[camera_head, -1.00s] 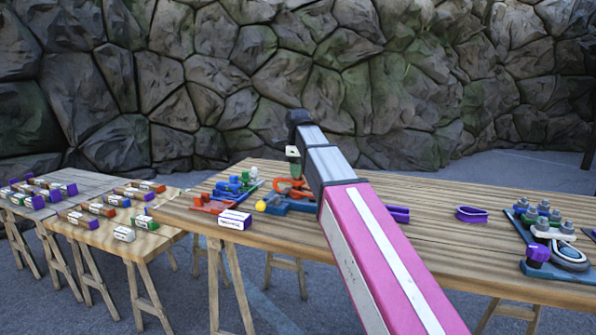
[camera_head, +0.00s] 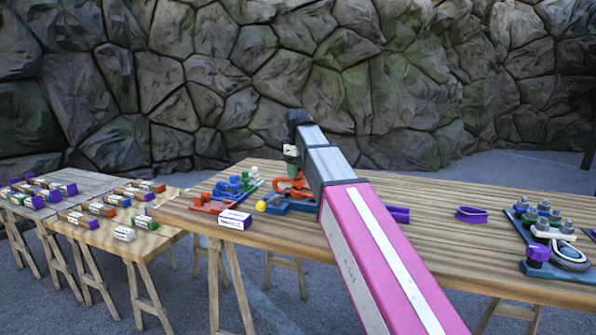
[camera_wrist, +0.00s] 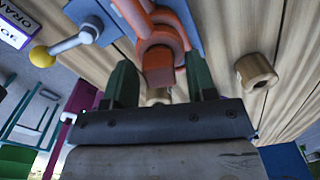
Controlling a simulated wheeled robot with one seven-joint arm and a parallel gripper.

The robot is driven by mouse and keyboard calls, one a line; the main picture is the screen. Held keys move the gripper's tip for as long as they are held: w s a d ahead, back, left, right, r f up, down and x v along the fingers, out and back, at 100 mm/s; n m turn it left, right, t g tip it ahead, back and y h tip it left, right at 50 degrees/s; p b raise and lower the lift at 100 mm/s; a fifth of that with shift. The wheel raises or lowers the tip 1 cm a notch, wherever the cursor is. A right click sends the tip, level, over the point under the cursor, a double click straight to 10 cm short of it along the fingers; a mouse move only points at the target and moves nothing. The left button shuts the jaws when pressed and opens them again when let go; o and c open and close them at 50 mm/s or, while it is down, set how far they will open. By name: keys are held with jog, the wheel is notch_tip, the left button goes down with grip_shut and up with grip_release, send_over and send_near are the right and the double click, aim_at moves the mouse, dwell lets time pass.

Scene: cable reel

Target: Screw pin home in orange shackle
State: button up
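The orange shackle (camera_wrist: 166,22) is at the top middle of the wrist view, mounted on a blue base (camera_wrist: 85,12). In the head view the shackle (camera_head: 293,187) sits just left of my arm. My gripper (camera_wrist: 160,80) has two dark green fingers standing apart, either side of a rounded orange end (camera_wrist: 158,66). I see a gap beside this end, and no clear grip on it. Whether it is the pin's head or part of the shackle I cannot tell. A small tan piece shows below it, partly hidden by the gripper body.
A lever with a yellow ball (camera_wrist: 42,57) sticks out left of the shackle. A tan hollow piece (camera_wrist: 257,72) is right of my fingers. A purple-and-white label block (camera_head: 235,219) stands at the table's front edge. Fixtures with bolts (camera_head: 545,230) stand far right.

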dwell(0.3)
jog(key=shift+r, duration=2.2)
